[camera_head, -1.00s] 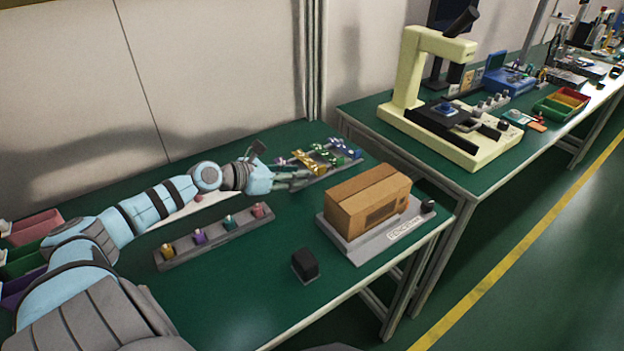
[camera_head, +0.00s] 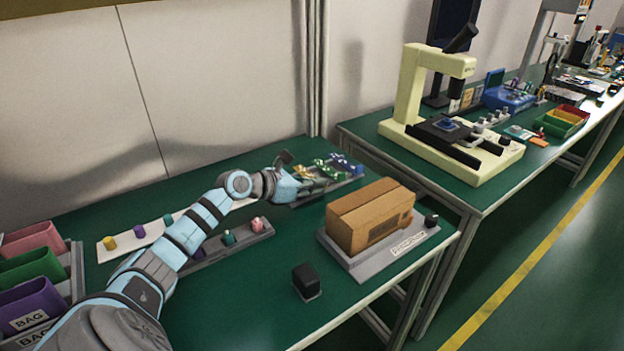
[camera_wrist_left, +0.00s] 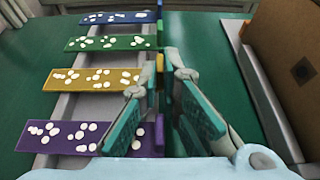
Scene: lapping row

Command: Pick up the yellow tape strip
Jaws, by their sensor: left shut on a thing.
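The yellow tape strip (camera_wrist_left: 98,80) with white dots lies across a grey rack (camera_wrist_left: 97,105) in the left wrist view, between a purple strip (camera_wrist_left: 60,137) and a green strip (camera_wrist_left: 105,43). A blue strip (camera_wrist_left: 115,17) lies beyond. In the head view the yellow strip (camera_head: 303,172) is partly hidden by my left gripper (camera_head: 296,183). My left gripper, also in the left wrist view (camera_wrist_left: 164,75), is at the strip's right end, shut on a small yellow part there. The strip still looks level with its neighbours. My right gripper is not in view.
A cardboard box (camera_head: 370,217) on a grey scale (camera_head: 385,255) stands to the right of the rack. A holder (camera_head: 220,250) with coloured pegs and a black block (camera_head: 306,281) are nearer. Coloured bins (camera_head: 35,265) stand at the left. Green table (camera_head: 240,310) is bare in front.

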